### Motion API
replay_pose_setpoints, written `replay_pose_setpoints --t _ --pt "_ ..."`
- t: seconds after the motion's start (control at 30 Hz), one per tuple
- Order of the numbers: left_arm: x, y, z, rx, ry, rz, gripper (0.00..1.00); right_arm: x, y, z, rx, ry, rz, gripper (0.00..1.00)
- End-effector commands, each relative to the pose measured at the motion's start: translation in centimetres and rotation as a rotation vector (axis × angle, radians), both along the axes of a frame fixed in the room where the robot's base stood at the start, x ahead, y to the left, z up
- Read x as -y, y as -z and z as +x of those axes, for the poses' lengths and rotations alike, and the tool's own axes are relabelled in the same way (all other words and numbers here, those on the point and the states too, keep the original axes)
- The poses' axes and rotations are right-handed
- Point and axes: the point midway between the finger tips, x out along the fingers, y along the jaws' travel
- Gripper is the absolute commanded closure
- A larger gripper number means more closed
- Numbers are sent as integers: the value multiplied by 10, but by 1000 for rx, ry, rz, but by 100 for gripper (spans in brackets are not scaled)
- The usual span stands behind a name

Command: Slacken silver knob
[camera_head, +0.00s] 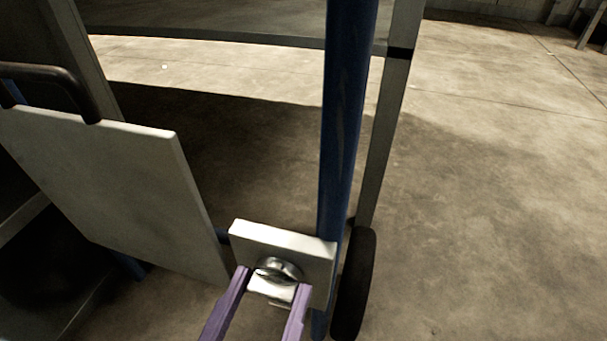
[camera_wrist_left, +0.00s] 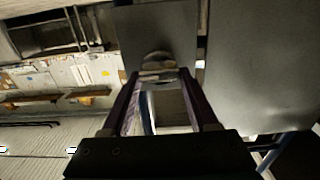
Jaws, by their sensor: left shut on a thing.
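The silver knob (camera_head: 279,266) is a round metal piece on a pale square plate (camera_head: 315,257) fixed beside a blue upright post (camera_head: 345,120). My left gripper (camera_head: 272,279) has purple fingers, one at each side of the knob, and is shut on it. In the left wrist view the knob (camera_wrist_left: 158,62) shows between the fingertips (camera_wrist_left: 158,74), in front of the grey plate (camera_wrist_left: 170,22). The fingers hide parts of the knob's sides. My right gripper is not in view.
A large pale panel (camera_head: 110,185) with a dark handle (camera_head: 45,72) stands left of the knob plate. A dark wheel (camera_head: 354,285) and a grey upright (camera_head: 385,140) stand just right of the post. The concrete floor (camera_head: 490,210) at the right is clear.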

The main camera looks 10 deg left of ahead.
Motion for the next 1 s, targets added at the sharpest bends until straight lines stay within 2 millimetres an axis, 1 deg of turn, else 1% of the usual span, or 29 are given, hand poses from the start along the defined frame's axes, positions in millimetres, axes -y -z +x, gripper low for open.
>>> replay_pose_setpoints --t 0.17,0.37,0.57,1.0 --pt "0 0 0 -1 0 -29 96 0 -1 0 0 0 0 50" --pt "-1 0 0 -5 0 -129 96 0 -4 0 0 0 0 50" --pt "-1 0 0 -11 2 -295 96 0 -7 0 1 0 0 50" --pt "-4 2 0 -26 1 -713 96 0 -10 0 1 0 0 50"
